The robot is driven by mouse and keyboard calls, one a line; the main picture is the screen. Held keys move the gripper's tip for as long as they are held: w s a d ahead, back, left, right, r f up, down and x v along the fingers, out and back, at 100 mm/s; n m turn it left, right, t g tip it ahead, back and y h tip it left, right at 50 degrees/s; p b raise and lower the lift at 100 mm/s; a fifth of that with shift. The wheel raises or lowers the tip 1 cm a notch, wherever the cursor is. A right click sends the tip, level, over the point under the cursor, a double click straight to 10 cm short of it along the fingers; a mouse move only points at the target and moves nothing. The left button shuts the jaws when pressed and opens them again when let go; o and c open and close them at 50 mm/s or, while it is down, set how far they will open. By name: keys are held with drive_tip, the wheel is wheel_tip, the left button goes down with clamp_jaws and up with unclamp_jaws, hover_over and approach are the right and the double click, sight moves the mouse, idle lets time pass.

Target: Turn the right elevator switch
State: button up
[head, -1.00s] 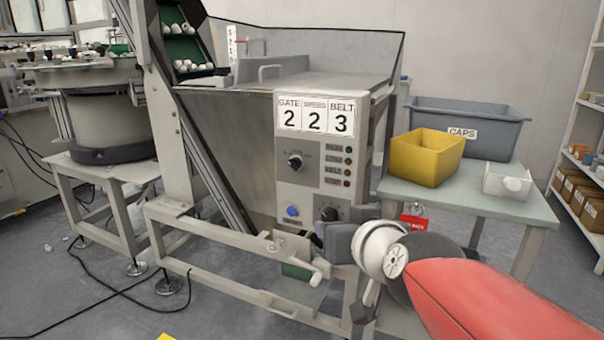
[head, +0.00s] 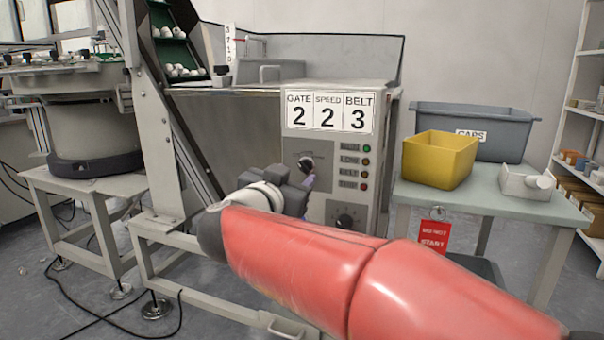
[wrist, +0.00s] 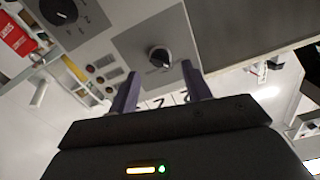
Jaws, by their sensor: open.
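The grey control panel (head: 325,205) carries a black rotary switch (head: 306,163) in its upper part and a second black knob (head: 345,220) at lower right. My gripper (head: 308,184) is in front of the panel, just below the upper switch and partly covering that area. In the wrist view, my open gripper (wrist: 160,69) has its two purple fingers on either side of and slightly short of the upper switch (wrist: 159,57). Nothing is held. The lower knob (wrist: 58,11) shows at the top left of the wrist view. I cannot tell whether the fingers touch the switch.
A column of indicator lamps (head: 365,168) sits right of the upper switch, under the number cards (head: 328,112). A side table (head: 480,198) holds a yellow bin (head: 438,158) and a grey caps bin (head: 472,122). A red tag (head: 434,237) hangs from it. My arm hides the panel's lower left.

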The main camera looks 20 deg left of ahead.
sight(302, 169)
drive_tip(key=shift+w+d, duration=0.15)
drive_tip(key=shift+w, duration=1.95)
drive_tip(key=c, duration=0.9)
drive_tip(key=shift+c, duration=0.2)
